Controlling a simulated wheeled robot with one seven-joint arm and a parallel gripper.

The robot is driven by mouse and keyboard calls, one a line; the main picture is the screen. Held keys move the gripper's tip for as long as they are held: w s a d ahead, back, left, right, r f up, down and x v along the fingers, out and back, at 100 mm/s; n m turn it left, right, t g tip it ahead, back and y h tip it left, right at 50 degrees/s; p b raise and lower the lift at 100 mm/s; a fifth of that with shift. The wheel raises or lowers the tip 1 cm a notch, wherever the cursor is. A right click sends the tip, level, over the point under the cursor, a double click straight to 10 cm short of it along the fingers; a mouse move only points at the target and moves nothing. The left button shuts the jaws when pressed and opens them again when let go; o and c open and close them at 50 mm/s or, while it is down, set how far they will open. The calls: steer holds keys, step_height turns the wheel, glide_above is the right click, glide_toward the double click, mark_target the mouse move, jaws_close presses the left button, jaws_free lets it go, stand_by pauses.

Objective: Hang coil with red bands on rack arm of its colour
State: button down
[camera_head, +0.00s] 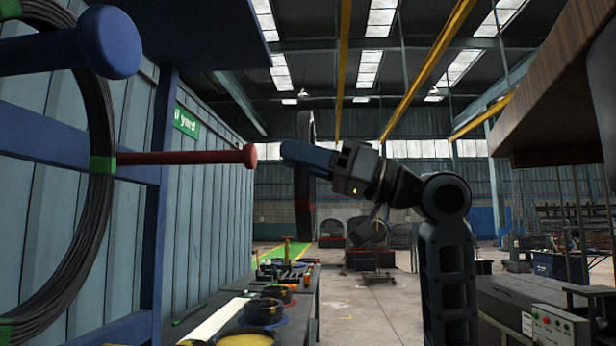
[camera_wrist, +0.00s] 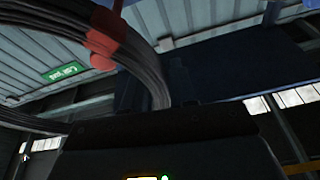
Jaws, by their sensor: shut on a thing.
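The coil with red bands (camera_head: 305,222) is dark and shows nearly edge-on in the head view, upright in the air. My gripper (camera_head: 306,156) is shut on it, with blue fingers across its middle. The red rack arm (camera_head: 190,157) points right from the blue rack and ends in a round knob. In the head picture its tip lies just left of my fingers, with a small gap. In the wrist view the coil (camera_wrist: 158,75) curves across the upper left with red on it (camera_wrist: 103,43); I cannot tell whether all that red is band or arm tip.
A blue rack arm (camera_head: 60,50) with a big knob is close at upper left. A coil with green bands (camera_head: 98,210) hangs beside it. A bench (camera_head: 300,318) with spools runs below. A brown overhanging block (camera_head: 550,90) is at upper right. Open floor lies beyond.

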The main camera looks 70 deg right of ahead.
steer(key=shift+w+a+r, duration=0.1)
steer(key=shift+w, duration=0.3)
steer(key=w+a+f, duration=0.2)
steer(key=w+a, duration=0.1)
steer(key=w, duration=0.7)
steer(key=w+a+f, duration=0.2)
steer(key=w+a, duration=0.2)
steer(key=w, duration=0.6)
steer(key=shift+w+a+b, duration=0.25)
steer(key=shift+w+b, duration=0.1)
steer(key=shift+b, duration=0.1)
